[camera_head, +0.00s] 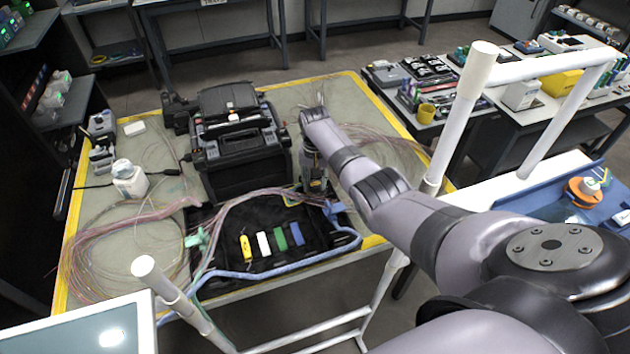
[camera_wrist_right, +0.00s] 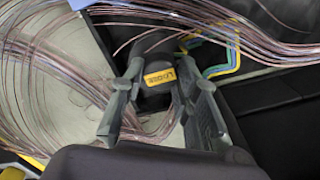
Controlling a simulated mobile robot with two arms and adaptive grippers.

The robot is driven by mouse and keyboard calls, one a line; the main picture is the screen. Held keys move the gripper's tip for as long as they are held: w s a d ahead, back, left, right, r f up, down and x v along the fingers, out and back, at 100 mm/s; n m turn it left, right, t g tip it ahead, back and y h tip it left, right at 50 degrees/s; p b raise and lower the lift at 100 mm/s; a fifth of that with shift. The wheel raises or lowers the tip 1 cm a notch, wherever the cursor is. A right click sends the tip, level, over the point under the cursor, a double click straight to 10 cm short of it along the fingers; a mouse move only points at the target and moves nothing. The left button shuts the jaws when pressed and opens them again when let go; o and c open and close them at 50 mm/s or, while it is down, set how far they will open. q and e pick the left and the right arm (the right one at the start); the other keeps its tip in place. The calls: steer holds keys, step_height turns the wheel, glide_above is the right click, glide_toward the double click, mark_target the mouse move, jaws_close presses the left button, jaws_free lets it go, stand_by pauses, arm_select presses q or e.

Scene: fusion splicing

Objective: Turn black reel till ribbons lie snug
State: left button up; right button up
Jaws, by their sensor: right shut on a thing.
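My right gripper (camera_head: 313,172) reaches down onto the table beside the splicer, and its arm comes in from the right. In the right wrist view, its two fingers (camera_wrist_right: 160,97) are shut on the black reel (camera_wrist_right: 157,72), one on each side. The reel carries a yellow label (camera_wrist_right: 160,78) and shows small in the head view (camera_head: 318,187). Pinkish-brown ribbons (camera_head: 265,193) run across the black mat to the reel; more ribbons (camera_wrist_right: 25,65) loop loosely at left in the wrist view. How snug they lie around the reel is hidden. My left gripper is out of view.
The black splicer (camera_head: 238,150) stands just left of my right gripper. The black mat (camera_head: 215,262) holds yellow, white, green and blue pieces. Loose fibre coils (camera_head: 95,255) cover the table's left front; yellow tape (camera_head: 395,125) edges the table.

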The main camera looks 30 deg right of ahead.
mark_target(315, 184)
steer(key=shift+r+m+p, duration=0.2)
steer(key=shift+m+p, duration=0.4)
steer(key=shift+m, duration=0.2)
steer(key=shift+f+m, duration=0.15)
steer(key=shift+m, duration=0.95)
steer(key=o, duration=1.2)
steer(key=shift+c, duration=0.2)
step_height(315, 184, up, 12)
steer(key=shift+f, duration=0.1)
